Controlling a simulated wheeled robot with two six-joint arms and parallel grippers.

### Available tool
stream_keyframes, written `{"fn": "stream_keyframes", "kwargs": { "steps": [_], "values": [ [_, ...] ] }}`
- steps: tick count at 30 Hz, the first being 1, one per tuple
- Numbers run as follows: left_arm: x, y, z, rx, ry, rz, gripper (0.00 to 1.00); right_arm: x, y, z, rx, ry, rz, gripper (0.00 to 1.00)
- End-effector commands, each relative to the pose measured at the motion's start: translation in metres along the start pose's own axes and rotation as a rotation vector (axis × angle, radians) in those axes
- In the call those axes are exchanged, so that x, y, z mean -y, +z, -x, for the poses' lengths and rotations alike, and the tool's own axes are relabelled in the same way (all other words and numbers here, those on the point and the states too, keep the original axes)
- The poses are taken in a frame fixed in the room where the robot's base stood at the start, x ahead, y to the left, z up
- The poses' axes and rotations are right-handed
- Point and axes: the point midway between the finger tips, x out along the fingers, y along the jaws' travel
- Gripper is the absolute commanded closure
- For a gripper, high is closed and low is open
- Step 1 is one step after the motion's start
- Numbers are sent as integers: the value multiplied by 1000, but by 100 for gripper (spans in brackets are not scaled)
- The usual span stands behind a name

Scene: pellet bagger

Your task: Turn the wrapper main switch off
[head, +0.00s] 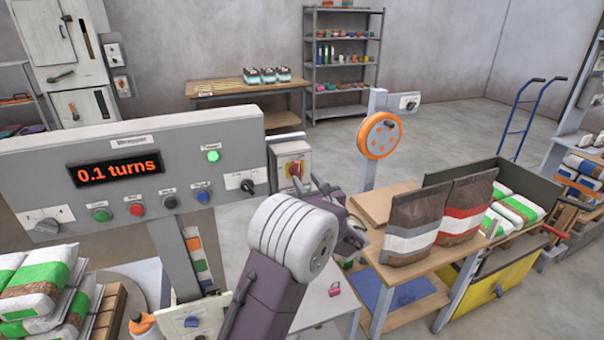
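The wrapper control panel (90,165) stands at the left. Its display (115,169) reads "0.1 turns" and its green lamp (213,156) is lit. A grey box (283,155) at the panel's right end carries a red and yellow rotary switch (295,169), which looks like the main switch; its exact handle angle is too small to tell. My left gripper (340,208) is to the right of and below this switch, apart from it in the picture. Its fingers are partly hidden by my wrist, and their opening does not show clearly. My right gripper is not in view.
The panel also has a row of push buttons (136,209), a black selector (247,185) and a knob (46,226). A post with an orange wheel (380,136) stands behind my gripper. Filled bags (411,229) stand on a wooden bench (410,290) at right.

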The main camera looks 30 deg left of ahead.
Motion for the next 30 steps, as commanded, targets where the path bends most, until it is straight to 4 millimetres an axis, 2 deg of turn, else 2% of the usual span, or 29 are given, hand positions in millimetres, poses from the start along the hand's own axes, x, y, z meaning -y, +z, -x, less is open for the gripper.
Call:
{"fn": "stream_keyframes", "kwargs": {
  "steps": [3, 6, 10, 16, 17, 21, 26, 30],
  "values": [
    [-2, 2, -24, 0, 4, 0, 60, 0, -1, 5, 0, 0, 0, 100],
    [-1, 1, -37, 0, 2, 1, 60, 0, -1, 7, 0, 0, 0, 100],
    [0, 0, -44, 0, 1, 1, 60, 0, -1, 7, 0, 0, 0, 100],
    [0, 0, -45, 0, 1, 1, 60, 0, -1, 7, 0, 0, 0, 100],
    [0, 0, -45, 0, 1, 1, 63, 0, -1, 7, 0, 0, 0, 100],
    [0, 0, -44, 0, 1, 1, 100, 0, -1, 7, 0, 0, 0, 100],
    [0, 0, -44, 0, 1, 6, 100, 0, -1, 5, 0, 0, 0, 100],
    [-1, -3, -44, 1, 0, 37, 100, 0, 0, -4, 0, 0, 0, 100]
  ]
}}
